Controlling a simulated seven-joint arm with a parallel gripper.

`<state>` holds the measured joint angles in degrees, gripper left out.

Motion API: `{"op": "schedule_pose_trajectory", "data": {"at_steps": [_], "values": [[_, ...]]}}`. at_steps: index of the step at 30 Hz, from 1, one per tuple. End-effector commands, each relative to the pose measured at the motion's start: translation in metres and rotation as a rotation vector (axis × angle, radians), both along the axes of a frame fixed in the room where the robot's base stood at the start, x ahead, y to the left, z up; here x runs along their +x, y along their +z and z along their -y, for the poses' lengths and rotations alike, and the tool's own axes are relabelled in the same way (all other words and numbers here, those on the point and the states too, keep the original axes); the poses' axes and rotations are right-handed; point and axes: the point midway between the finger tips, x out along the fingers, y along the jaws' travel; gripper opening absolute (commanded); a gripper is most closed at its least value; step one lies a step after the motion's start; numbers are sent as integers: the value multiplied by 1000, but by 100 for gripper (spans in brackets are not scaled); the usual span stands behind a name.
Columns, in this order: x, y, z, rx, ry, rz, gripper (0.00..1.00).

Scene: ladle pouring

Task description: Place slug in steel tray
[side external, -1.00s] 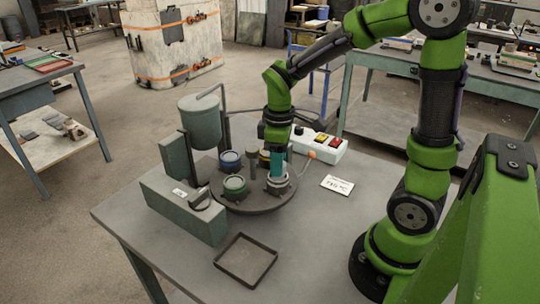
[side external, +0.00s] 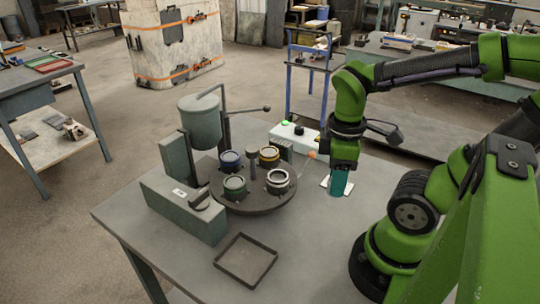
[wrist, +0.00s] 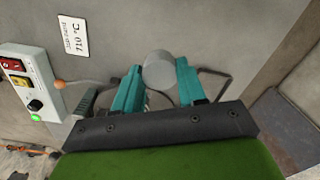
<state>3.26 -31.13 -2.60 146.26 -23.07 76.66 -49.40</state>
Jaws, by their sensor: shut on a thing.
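In the wrist view a grey round slug (wrist: 158,70) sits between the two teal fingers of my gripper (wrist: 158,82). My gripper is shut on it. In the side external view my gripper (side external: 339,184) points down over the right part of the table, beside the turntable and over the white card. The slug cannot be made out in that view. The steel tray (side external: 246,261), a dark, shallow square, lies empty near the front table edge, to the lower left of my gripper and apart from it.
A round turntable (side external: 252,205) carries several cups, with a silver-rimmed one (side external: 278,181) nearest my gripper. A green-grey furnace pot (side external: 199,122) stands behind a long box (side external: 183,208). A white control box (side external: 290,133) is at the back. The table right of the tray is clear.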

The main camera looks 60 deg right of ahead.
Motion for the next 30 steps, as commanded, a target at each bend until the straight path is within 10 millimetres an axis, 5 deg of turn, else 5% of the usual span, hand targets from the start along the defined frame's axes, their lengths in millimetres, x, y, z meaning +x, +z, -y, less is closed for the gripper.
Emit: {"op": "schedule_pose_trajectory", "data": {"at_steps": [8, 21, 25, 30], "values": [[38, -24, -40, 2, 345, -8, 8], [109, -64, -157, 6, 1077, 2, 8], [120, -63, -166, 4, 1157, 1, 8], [119, -89, -165, 5, 1180, -5, 8]]}}
